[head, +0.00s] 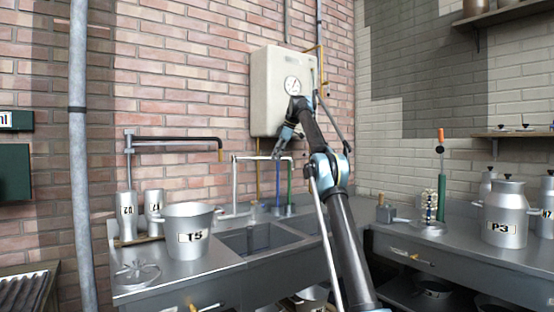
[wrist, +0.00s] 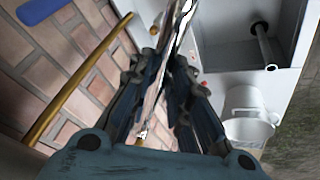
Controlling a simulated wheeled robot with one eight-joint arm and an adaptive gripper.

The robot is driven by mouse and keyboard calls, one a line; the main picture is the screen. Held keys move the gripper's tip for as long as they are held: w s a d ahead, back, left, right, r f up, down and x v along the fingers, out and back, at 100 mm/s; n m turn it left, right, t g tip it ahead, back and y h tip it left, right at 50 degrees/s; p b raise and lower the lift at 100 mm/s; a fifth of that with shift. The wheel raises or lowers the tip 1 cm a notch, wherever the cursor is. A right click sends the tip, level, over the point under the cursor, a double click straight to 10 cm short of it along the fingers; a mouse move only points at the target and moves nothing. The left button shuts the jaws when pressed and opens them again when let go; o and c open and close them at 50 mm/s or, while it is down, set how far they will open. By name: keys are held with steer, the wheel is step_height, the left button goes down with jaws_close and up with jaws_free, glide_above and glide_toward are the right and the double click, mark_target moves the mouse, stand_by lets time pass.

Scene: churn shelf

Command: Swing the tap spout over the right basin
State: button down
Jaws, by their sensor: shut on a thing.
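The tap spout (head: 250,157) is a pale, shiny tube with a level top run and a leg going down at its left end, behind the sink. My gripper (head: 279,153) reaches down to the right part of the level run. In the wrist view my gripper (wrist: 160,100) is shut on the spout, whose bright tube (wrist: 176,45) passes between the fingers. The left basin (head: 232,243) shows in the head view; the right basin (head: 305,224) is partly hidden by my arm. A basin with an upright pipe (wrist: 262,45) shows in the wrist view.
A grey pail marked T5 (head: 188,240) stands left of the basins. A cream wall heater (head: 270,90) hangs above the tap. Blue (head: 277,185) and green (head: 289,185) upright pipes stand close behind the sink. Cans, one marked P3 (head: 505,220), stand on the right counter.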

steer(key=shift+w+r, duration=0.1)
steer(key=shift+w, duration=0.05)
stand_by(0.5)
steer(key=c, duration=1.5)
jaws_free()
